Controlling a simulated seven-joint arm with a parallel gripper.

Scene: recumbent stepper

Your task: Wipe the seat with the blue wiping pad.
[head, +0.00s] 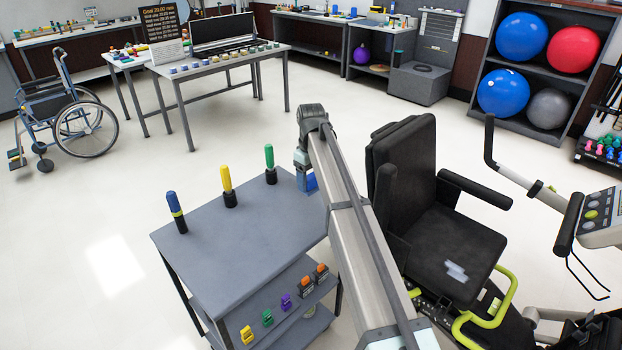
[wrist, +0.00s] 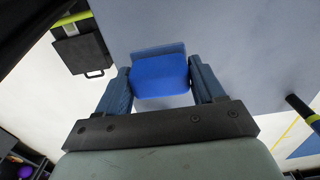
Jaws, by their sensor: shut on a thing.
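The blue wiping pad (wrist: 160,80) is between the two fingers of my gripper (wrist: 162,72) in the wrist view. The gripper is shut on it. In the head view my gripper (head: 304,160) is by the far right corner of the grey cart, with part of the blue pad (head: 311,182) showing below it. The arm partly hides both. The black seat (head: 440,240) is right of my arm, with a backrest and armrests. A pale grey smudge (head: 456,271) lies on the seat. The pad is apart from the seat.
The grey cart (head: 235,245) bears blue, yellow and green upright handled items, with coloured clips on its lower shelf. The backrest (head: 403,165) and armrest (head: 474,189) rise around the seat. A stepper handle (head: 490,145) stands to the right. Open floor lies behind.

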